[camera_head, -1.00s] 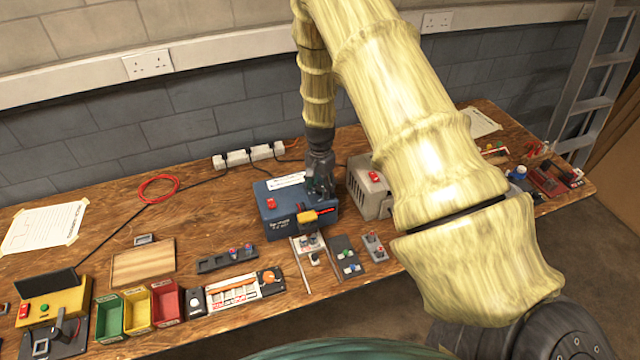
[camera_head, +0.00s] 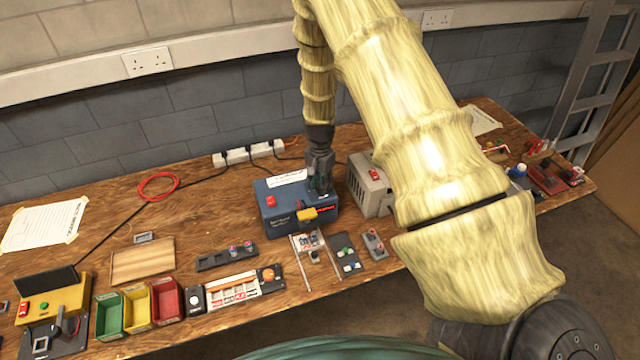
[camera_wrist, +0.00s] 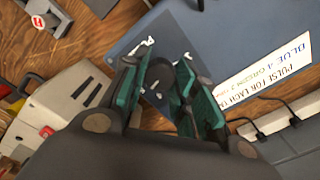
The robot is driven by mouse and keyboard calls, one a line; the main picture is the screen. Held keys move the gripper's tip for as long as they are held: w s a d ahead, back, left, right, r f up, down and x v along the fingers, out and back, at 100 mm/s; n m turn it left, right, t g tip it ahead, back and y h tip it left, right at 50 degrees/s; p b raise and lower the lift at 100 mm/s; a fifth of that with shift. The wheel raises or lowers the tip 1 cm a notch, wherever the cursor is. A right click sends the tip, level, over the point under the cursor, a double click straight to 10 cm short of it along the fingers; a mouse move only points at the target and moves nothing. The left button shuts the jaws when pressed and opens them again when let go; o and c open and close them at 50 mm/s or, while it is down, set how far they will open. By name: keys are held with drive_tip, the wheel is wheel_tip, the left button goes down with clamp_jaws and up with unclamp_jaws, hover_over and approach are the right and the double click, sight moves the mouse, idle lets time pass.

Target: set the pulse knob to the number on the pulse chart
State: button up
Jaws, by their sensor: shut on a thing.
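The blue box (camera_head: 290,222) stands at the middle of the bench. A white chart label (camera_head: 287,178) lies along the back of its top. In the wrist view the chart (camera_wrist: 268,72) is upside down; it reads "PULSE FOR EACH TAB", with "BLUE 4" and a green entry that I read only in part. My gripper (camera_head: 320,188) points down at the right of the box top. In the wrist view its teal fingers (camera_wrist: 160,90) are shut around the dark pulse knob (camera_wrist: 160,72). White dial marks show beside the knob; its setting is mostly hidden by the fingers.
A red button (camera_head: 270,201) and a yellow part (camera_head: 307,215) are on the box. A grey box with a red switch (camera_head: 366,188) stands close on the right. Small trays of tabs (camera_head: 346,253) lie in front, and a power strip (camera_head: 248,154) behind.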

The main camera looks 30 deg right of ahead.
drive_tip(key=n+b, duration=0.2)
drive_tip(key=n, duration=0.1)
drive_tip(key=shift+f+n, duration=0.15)
drive_tip(key=shift+n, duration=0.25)
drive_tip(key=n+b, duration=0.1)
drive_tip(key=n, duration=0.2)
drive_tip(key=shift+n, duration=0.3)
drive_tip(key=n+b, duration=0.1)
drive_tip(key=n, duration=0.2)
drive_tip(key=shift+n, duration=0.3)
drive_tip(key=shift+n+b, duration=0.6)
drive_tip(key=shift+n, duration=1.4)
drive_tip(key=shift+d, duration=0.1)
drive_tip(key=o, duration=1)
drive_tip(key=shift+s, duration=0.1)
drive_tip(key=shift+r, duration=0.2)
